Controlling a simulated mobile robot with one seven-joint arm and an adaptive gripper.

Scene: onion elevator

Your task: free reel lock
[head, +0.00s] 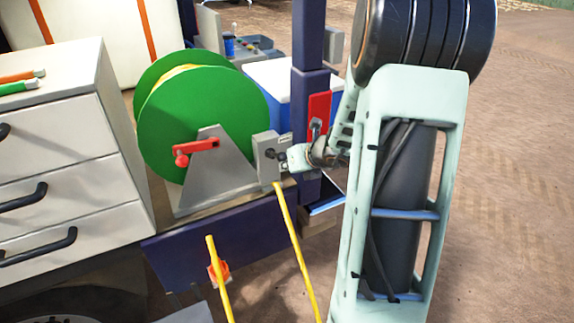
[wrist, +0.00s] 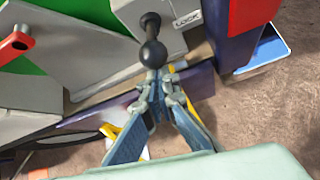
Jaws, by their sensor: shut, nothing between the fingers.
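The green reel (head: 200,120) stands in a grey bracket (head: 215,170) with a red crank handle (head: 196,149) on its face. A grey lock box (head: 267,160) is fixed at the bracket's right. In the wrist view the lock box (wrist: 187,38) carries a "LOCK" label and a black ball-ended lever (wrist: 152,40). My gripper (head: 286,160) is at the right side of the lock box. In the wrist view my gripper (wrist: 160,76) is shut and empty, its fingertips just below the lever's lower ball. I cannot tell whether they touch it.
A white drawer cabinet (head: 65,150) stands left of the reel. A dark blue post (head: 309,50) with a red plate (head: 318,108) rises close to my gripper on the right. A yellow line (head: 295,245) runs down from the lock box. Open dirt ground lies at right.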

